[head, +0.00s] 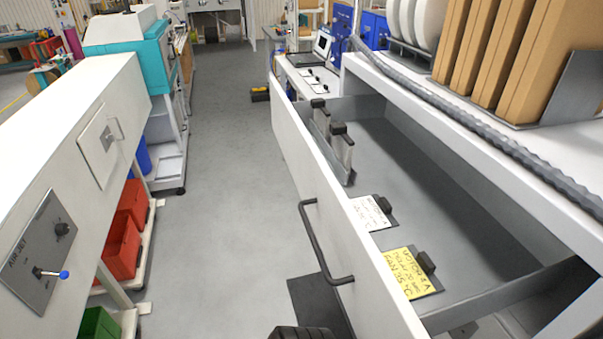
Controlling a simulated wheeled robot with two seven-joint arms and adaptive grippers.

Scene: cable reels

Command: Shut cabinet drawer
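The cabinet drawer (322,215) stands pulled far out on the right side of the head view. Its tall white front panel faces left, with a dark bar handle (318,245) on it. The grey drawer floor (415,185) holds grey upright holders with black knobs (340,150), a white written card (370,212) and a yellow written card (408,272). Neither gripper can be made out. A dark ribbed piece shows at the bottom edge below the handle, cut off, and I cannot tell what it is.
The white cabinet top (555,140) carries brown upright boards (530,60), white reels (415,22) and a grey hose (470,130). A white bench (70,130) with control plates runs along the left, with red bins (122,235) below. Grey floor (225,200) lies clear between.

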